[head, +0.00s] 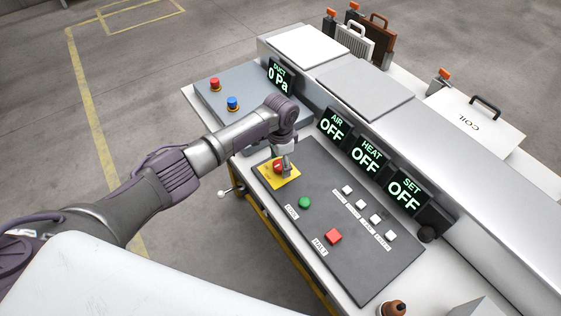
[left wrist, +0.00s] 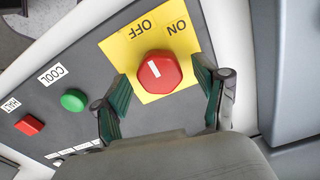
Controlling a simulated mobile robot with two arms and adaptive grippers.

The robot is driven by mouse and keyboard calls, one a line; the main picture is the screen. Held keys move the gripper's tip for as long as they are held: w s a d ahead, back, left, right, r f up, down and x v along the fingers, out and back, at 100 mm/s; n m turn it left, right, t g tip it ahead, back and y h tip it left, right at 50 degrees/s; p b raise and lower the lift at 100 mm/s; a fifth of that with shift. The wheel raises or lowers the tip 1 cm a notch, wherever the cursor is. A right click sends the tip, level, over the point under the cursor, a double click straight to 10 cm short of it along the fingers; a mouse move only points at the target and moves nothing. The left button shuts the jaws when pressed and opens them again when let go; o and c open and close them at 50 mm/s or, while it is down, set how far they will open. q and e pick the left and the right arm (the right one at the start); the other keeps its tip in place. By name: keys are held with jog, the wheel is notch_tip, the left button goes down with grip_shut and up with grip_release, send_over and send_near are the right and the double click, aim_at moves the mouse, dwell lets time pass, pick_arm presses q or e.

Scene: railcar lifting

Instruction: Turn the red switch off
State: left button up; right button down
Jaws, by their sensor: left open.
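The red switch (left wrist: 159,72) is a round knob on a yellow plate (left wrist: 122,48) marked OFF and ON. Its white mark is left of the knob's middle and slants up and left, towards the OFF side in the left wrist view. In the head view the switch (head: 278,167) is partly hidden by my left gripper (head: 284,167), which points down over it. In the left wrist view my left gripper (left wrist: 163,82) is open, with one finger on each side of the knob. I see gaps there and no clear contact.
The dark panel (head: 345,265) also bears a green COOL button (head: 305,202), a red HALT button (head: 333,237) and several white buttons. The AIR (head: 333,128), HEAT (head: 365,155) and SET (head: 403,190) displays behind it all read OFF. A DUCT display (head: 281,77) reads 0 Pa.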

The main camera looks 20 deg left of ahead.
aim_at(280, 164)
pick_arm(q)
notch_tip(280, 164, up, 12)
dwell(0.6)
